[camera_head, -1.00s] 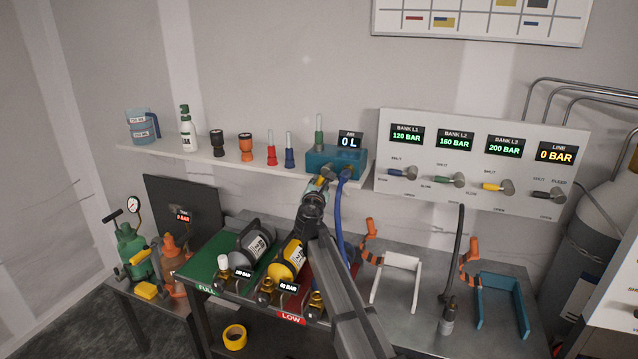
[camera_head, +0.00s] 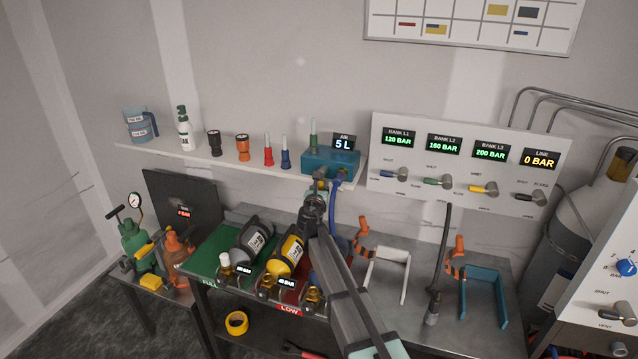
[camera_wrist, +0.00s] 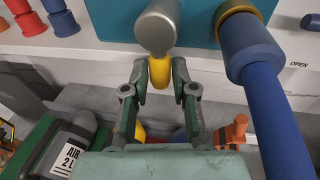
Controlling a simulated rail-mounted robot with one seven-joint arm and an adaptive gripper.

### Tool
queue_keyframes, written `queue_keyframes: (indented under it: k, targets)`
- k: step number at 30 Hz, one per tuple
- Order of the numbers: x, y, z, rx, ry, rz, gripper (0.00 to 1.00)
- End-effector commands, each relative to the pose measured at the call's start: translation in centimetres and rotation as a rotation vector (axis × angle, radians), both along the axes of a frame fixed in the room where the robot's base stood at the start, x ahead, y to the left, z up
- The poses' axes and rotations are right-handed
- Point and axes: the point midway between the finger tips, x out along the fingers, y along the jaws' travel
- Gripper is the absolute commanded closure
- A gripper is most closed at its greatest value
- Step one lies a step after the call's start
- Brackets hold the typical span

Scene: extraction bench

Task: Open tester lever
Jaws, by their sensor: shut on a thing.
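My gripper (camera_wrist: 161,78) is shut on the yellow handle, one finger on each side. In the head view, my gripper (camera_head: 320,186) is just below the front of the box, and the hold is too small to make out there.
A blue hose (camera_wrist: 272,115) hangs from the box, close right of my gripper. Below lie a yellow cylinder (camera_head: 287,252) and a dark grey cylinder (camera_head: 250,240). The bank panel (camera_head: 455,150) with several levers is to the right. Red and blue nozzles (camera_head: 286,158) stand on the shelf.

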Motion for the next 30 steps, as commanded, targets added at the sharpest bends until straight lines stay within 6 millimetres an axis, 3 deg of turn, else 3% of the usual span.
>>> queue_keyframes:
  k: [11,12,14,24,30]
  targets:
    - [0.1,-0.1,0.1,-0.012,0.001,-0.001,1.00]
    - [0.1,-0.1,0.1,-0.012,0.001,-0.001,0.70]
    - [0.1,-0.1,0.1,-0.012,0.001,-0.001,0.49]
    - [-0.1,0.0,0.0,-0.009,0.001,0.000,0.48]
    - [-1.3,0.0,0.2,-0.008,0.001,0.000,0.48]
